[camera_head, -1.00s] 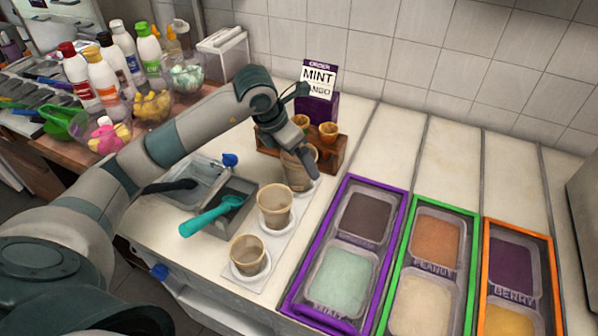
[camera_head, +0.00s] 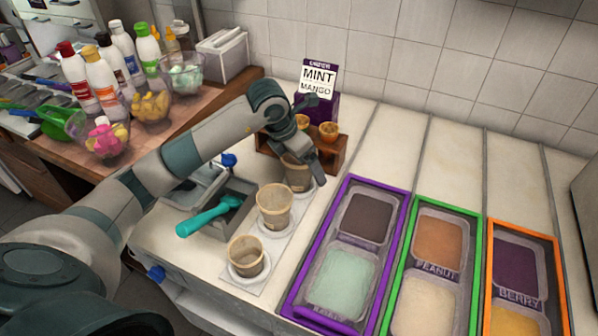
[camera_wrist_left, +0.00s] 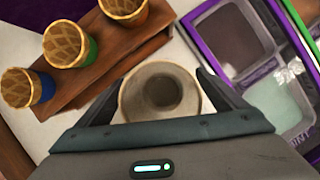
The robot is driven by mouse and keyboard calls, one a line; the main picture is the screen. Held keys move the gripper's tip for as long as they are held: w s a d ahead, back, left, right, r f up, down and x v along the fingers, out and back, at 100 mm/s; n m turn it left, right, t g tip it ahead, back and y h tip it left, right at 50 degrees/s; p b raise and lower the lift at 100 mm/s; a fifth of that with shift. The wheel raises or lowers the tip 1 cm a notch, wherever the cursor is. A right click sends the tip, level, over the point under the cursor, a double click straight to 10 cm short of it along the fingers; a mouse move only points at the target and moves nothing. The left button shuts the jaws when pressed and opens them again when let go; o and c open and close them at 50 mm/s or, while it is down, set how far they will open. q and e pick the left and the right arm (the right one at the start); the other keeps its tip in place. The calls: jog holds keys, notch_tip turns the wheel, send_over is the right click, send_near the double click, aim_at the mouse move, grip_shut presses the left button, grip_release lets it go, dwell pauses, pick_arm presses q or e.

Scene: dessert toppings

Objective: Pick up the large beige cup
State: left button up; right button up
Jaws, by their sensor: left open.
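The large beige cup (camera_head: 297,178) stands upright at the far end of a row of beige cups, partly hidden behind my gripper. In the left wrist view the same cup (camera_wrist_left: 125,97) shows its round open mouth from above, with one finger on each side. My left gripper (camera_head: 312,172) is open, pointing down at this cup. I cannot tell whether the fingers touch it. A medium beige cup (camera_head: 275,213) and a smaller beige cup (camera_head: 246,262) stand nearer the front. My right gripper is not in view.
A wooden holder (camera_head: 335,165) with waffle cones stands just behind the large cup. A teal scoop (camera_head: 205,216) rests in a grey tray to the left. A purple-framed topping bin (camera_head: 343,180) lies to the right. An order sign (camera_head: 318,80) stands at the wall.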

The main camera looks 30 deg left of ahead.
pick_arm(q)
jog(key=c, duration=0.9)
jog(key=shift+c, duration=1)
jog(key=shift+r, duration=0.45)
jog(key=d+r+p, duration=0.2)
jog(key=d+r, duration=0.1)
jog(key=d, duration=0.1)
jog(key=d+r+p, duration=0.2)
jog(key=d+r, duration=0.1)
jog(key=s+d+r+p, duration=0.1)
jog(key=d+r+p, duration=0.1)
jog(key=d+r, duration=0.2)
jog(key=shift+d, duration=0.35)
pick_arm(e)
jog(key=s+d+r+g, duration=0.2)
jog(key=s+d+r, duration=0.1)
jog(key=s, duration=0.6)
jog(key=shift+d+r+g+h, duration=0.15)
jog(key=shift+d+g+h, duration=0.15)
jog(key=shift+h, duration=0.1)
